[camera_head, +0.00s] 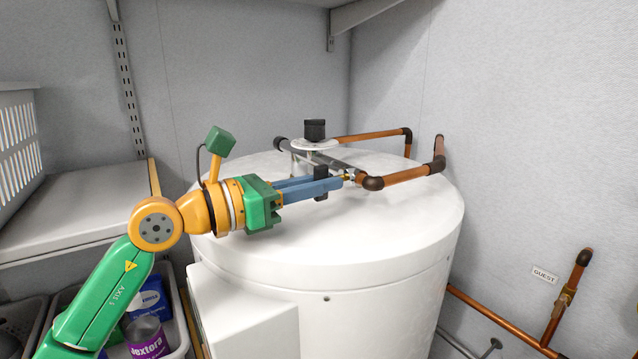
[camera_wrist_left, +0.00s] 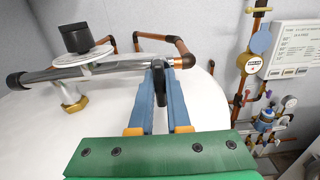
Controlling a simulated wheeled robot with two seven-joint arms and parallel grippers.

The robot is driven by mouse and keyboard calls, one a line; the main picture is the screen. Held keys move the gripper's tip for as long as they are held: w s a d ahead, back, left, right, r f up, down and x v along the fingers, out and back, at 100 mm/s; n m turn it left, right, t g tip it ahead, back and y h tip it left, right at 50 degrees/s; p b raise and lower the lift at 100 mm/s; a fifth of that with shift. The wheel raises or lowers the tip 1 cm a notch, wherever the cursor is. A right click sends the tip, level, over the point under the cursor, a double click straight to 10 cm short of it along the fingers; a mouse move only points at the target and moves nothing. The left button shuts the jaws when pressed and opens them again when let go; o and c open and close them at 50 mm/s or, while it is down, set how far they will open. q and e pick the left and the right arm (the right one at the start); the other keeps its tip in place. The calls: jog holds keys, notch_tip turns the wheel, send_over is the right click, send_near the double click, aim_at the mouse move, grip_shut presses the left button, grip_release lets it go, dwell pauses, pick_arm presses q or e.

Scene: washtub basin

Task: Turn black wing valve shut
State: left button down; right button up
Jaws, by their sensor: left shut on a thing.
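The black wing valve (camera_head: 321,171) is on the pipework on top of the white tank (camera_head: 400,225). In the head view its dark ends show above and below my left gripper's blue fingers. My left gripper (camera_head: 338,184) reaches in from the left and is shut on the wing. In the left wrist view the wing (camera_wrist_left: 159,85) stands between the two fingers (camera_wrist_left: 160,68), which hide part of it. My right gripper is in neither view.
A black knob (camera_head: 314,130) on a pale disc stands behind my fingers, beside a grey pipe. Copper pipes (camera_head: 403,175) run along the tank top to the right. A shelf (camera_head: 75,205) and bins lie left. The tank's front top is clear.

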pick_arm(q)
jog(key=c, duration=0.9)
grip_release()
jog(key=b+v, duration=0.3)
jog(key=v, duration=0.3)
jog(key=shift+a+f, duration=0.15)
jog(key=shift+f, duration=0.05)
jog(key=shift+s+a+r+b, duration=0.1)
jog(key=shift+s+a+b, duration=0.1)
jog(key=shift+a+b, duration=0.1)
jog(key=shift+r, duration=0.1)
jog(key=shift+d, duration=0.1)
